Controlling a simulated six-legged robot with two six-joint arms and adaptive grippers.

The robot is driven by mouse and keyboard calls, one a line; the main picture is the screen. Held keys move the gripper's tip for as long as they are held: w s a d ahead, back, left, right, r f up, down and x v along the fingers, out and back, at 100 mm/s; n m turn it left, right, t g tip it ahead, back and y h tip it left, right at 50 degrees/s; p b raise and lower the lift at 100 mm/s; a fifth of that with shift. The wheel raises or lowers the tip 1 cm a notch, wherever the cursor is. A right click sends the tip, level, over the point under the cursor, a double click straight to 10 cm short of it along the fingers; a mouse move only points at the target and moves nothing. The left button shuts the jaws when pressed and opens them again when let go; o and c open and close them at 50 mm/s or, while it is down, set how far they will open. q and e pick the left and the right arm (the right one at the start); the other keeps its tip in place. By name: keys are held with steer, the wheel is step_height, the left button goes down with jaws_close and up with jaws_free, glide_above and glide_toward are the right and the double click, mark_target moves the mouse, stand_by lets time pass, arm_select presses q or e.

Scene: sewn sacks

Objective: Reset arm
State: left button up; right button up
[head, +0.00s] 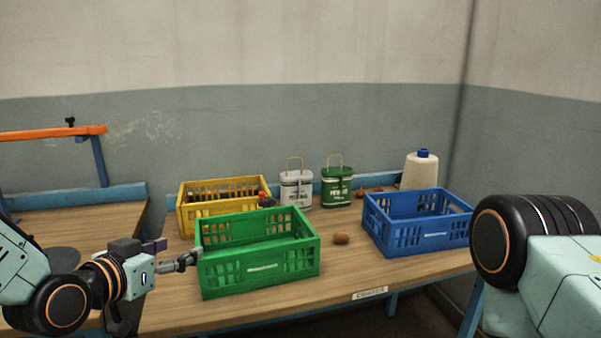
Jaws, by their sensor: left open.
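My left gripper (190,257) is open at the left end of the green crate (262,268). Nothing shows between its fingers. Its arm comes in from the lower left. I cannot tell whether the fingertips touch the crate wall. My right arm (535,240) fills the lower right; its gripper is out of view.
A blue crate (420,238), a yellow crate (190,216), a white container (297,188), a green container (336,187) and a thread cone (420,171) stand on the wooden table (345,275). A brown roundish object (341,239) lies between the green and blue crates.

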arm_select(q)
steer(key=s+f+n+g+y, duration=0.2)
steer(key=s+f+g, duration=0.1)
steer(key=s+f, duration=0.5)
steer(key=s+f+n+g+y, duration=0.1)
steer(key=s+f+n+g, duration=0.3)
steer(key=f, duration=0.7)
steer(key=s+f+g, duration=0.2)
steer(key=s+f, duration=0.2)
steer(key=s, duration=0.4)
steer(key=s+f+m+g+y, duration=0.1)
steer(key=s+f+g, duration=0.1)
steer(key=s+f, duration=0.3)
steer(key=s+f+m+g, duration=0.1)
steer(key=s+f, duration=0.4)
steer(key=s, duration=0.7)
steer(key=shift+s+g+y, duration=0.3)
steer(key=shift+s+g, duration=0.1)
steer(key=shift+g, duration=0.5)
steer(key=shift+w+d, duration=0.1)
steer(key=shift+w, duration=0.05)
